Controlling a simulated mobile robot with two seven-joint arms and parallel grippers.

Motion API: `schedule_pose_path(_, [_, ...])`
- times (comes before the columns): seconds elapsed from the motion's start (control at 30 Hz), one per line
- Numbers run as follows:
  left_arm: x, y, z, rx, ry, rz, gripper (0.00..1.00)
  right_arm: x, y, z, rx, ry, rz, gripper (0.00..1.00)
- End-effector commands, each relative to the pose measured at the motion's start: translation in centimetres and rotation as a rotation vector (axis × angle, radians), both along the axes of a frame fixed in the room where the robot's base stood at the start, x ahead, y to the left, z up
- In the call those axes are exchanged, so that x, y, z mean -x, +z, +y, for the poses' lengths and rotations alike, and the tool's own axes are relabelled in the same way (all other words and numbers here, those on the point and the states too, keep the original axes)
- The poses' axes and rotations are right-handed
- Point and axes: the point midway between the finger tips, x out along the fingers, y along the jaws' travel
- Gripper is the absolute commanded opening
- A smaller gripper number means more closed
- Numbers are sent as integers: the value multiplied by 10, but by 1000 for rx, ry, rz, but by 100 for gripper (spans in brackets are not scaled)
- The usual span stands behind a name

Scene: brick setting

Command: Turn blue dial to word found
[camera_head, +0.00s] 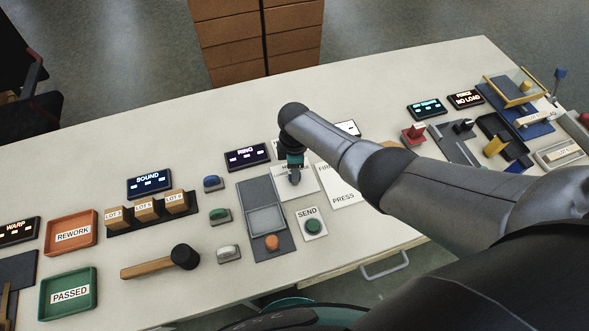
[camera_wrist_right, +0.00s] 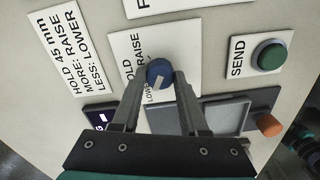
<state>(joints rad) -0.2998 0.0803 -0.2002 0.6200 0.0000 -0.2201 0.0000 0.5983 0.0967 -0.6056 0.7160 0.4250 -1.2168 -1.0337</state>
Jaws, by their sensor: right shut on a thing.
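The blue dial (camera_wrist_right: 159,72) sits on a white plate (camera_wrist_right: 126,56) in the right wrist view. The plate shows the words HOLD, RAISE and LOWER, partly covered by my gripper and the dial. A pale mark shows on the dial's lower part, near LOWER; its exact setting is hard to tell. My right gripper (camera_wrist_right: 158,88) is shut on the dial, one finger on each side. In the head view, my right gripper (camera_head: 294,177) reaches down onto the plate (camera_head: 308,184) and hides the dial. My left gripper is not in view.
A white card (camera_wrist_right: 72,52) reads HOLD 45 mm, MORE: RAISE, LESS: LOWER. A grey tray (camera_head: 266,220) with an orange knob (camera_head: 272,242) and a green SEND button (camera_head: 313,227) are close by. A dark display (camera_head: 247,157) reads RING. A mallet (camera_head: 150,267) lies left.

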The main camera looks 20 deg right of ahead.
Motion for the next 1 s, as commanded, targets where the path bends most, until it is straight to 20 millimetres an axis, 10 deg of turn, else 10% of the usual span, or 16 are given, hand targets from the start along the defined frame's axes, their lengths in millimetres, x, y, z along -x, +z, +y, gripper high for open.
schedule_pose_path(0.17, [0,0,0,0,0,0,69,1,-1,0,1,4,1,0])
schedule_pose_path(0.2, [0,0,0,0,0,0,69,1,-1,0,1,4,1,48])
schedule_pose_path(0.43, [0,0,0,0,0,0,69,0,0,0,1,2,0,74])
schedule_pose_path(1.0, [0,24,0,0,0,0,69,0,39,0,0,2,-2,74])
